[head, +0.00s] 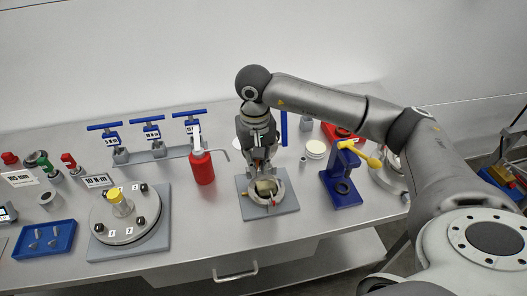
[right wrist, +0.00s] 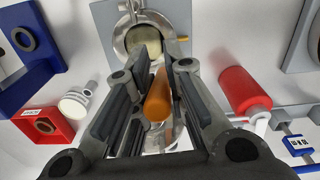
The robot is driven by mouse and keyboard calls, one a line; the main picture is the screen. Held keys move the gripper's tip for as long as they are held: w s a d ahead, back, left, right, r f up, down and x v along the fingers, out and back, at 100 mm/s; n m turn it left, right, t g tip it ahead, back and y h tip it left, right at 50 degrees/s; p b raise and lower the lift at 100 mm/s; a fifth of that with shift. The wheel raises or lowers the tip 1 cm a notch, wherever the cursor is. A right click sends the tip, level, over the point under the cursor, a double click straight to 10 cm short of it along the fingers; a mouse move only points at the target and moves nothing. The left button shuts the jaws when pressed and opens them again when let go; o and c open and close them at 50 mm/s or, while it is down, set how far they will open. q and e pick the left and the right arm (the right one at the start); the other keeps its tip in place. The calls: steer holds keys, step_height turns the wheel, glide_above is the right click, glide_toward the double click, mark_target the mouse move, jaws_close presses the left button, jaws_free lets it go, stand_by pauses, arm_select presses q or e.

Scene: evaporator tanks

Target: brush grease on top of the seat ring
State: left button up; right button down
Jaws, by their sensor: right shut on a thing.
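My right gripper (head: 263,166) reaches down over a metal ring fitting (head: 282,195), which I take for the seat ring, on a grey square plate (head: 252,212). It is shut on an orange handle (right wrist: 157,97), seemingly the brush's, between its fingers in the right wrist view. The ring (right wrist: 121,45) lies beyond the fingertips there, with a pale yellowish face inside it. I cannot tell if that face is bristles or part of the fitting, or whether the brush touches the ring. My left gripper is out of view.
A red bottle (head: 202,167) stands left of the plate. A blue stand (head: 341,190) with a yellow-headed tool is to the right. A flanged disc (head: 107,228) and blue tray (head: 46,240) are farther left.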

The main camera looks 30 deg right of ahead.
steer(key=shift+s+a+r+p, duration=0.15)
steer(key=shift+r+p, duration=0.2)
steer(key=shift+r, duration=0.8)
